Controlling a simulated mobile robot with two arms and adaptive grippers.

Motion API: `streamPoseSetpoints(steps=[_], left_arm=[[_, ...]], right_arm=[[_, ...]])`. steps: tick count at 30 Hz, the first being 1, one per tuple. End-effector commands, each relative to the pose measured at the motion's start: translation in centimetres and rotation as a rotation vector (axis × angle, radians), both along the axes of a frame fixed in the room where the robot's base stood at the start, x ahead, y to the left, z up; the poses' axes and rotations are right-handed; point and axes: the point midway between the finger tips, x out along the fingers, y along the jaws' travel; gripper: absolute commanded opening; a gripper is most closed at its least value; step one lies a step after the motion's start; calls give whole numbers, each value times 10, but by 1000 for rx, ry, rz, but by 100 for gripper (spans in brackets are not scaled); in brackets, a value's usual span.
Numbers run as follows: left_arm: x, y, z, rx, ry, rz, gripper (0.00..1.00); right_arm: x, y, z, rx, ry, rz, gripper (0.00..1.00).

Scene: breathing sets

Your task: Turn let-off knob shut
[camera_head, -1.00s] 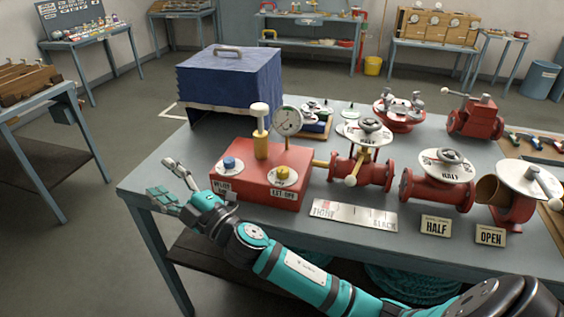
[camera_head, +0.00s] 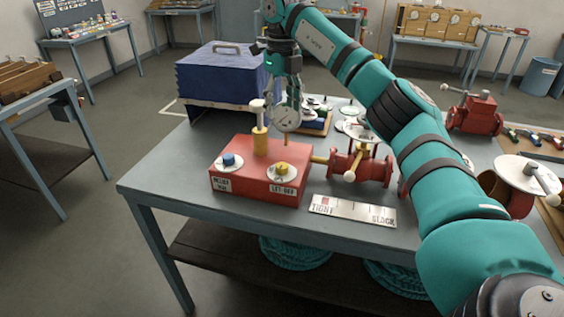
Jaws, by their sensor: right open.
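The let-off knob (camera_head: 282,168) is yellow and sits on a round white dial on top of the red box (camera_head: 240,186), above a LET-OFF label (camera_head: 283,190). A blue knob (camera_head: 229,160) on a similar dial is at the box's left. My right gripper (camera_head: 291,103) points down, above and apart from the let-off knob, near the round gauge (camera_head: 286,120). It is open and empty, and its fingertips are partly hidden by the gauge. My left gripper is not in view.
A yellow post with a white top (camera_head: 259,128) stands on the box beside the gauge. A red valve (camera_head: 352,166) joins the box at right. A tight/slack plate (camera_head: 353,211) lies in front. A blue-covered crate (camera_head: 228,77) stands behind. The bench's left front is clear.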

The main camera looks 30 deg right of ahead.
Motion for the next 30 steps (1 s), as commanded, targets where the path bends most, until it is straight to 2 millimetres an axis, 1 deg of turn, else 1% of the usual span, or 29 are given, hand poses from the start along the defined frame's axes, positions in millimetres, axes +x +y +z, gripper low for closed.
streamPoseSetpoints(steps=[4,6,8,18,21,24,27,30], left_arm=[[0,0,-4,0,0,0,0],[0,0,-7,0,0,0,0],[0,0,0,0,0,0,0],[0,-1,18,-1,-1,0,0],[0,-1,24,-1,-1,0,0],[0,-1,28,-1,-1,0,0],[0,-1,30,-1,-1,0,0],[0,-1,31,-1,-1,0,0]], right_arm=[[-1,0,-20,-1,9,1,57],[-1,0,-34,0,8,1,57],[-1,-1,-43,-1,9,1,57],[-2,1,-116,0,7,2,57],[-1,1,-135,0,6,2,57],[-1,1,-151,1,6,3,57],[-1,1,-163,2,4,2,57],[0,1,-169,1,2,2,57]])
